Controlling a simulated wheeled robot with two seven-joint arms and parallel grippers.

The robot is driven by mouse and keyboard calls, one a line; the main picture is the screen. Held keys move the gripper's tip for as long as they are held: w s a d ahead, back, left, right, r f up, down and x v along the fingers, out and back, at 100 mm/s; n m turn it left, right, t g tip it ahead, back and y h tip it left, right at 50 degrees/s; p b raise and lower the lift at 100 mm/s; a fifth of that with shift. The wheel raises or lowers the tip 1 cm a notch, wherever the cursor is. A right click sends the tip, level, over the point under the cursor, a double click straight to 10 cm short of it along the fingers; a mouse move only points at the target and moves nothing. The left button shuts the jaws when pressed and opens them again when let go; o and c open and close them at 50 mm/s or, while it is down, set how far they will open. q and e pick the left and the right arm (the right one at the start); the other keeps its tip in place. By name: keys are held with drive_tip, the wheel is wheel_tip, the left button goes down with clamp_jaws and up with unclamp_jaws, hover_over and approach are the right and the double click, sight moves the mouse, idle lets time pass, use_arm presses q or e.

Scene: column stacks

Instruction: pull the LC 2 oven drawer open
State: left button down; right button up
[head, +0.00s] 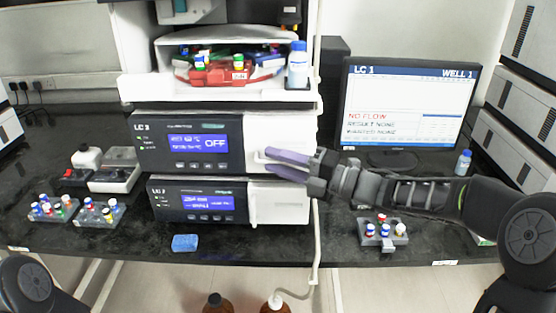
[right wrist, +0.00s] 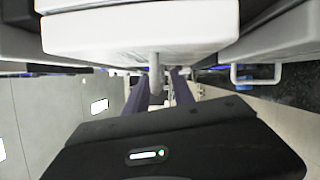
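Two stacked white-and-black units stand on the bench in the head view. The upper unit (head: 180,127) has an "LC" label whose digit is blurred, and its blue screen reads OFF. The lower unit (head: 170,216) also has a blurred "LC" label and a lit blue screen. I cannot tell which is LC 2. Both fronts look closed. My right gripper (head: 287,161) is at the right part of the upper unit's front, its purple fingers apart. In the right wrist view a pale post (right wrist: 155,75) shows between the fingers; contact is unclear. My left gripper is out of view.
A red tray of vials (head: 215,76) and a bottle (head: 298,66) are on top of the stack. Vial racks (head: 100,222) stand at left, another (head: 383,242) under my right arm. A blue sponge (head: 185,243) lies in front. A monitor (head: 410,90) stands at right.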

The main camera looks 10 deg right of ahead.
clamp_jaws()
idle(1.4)
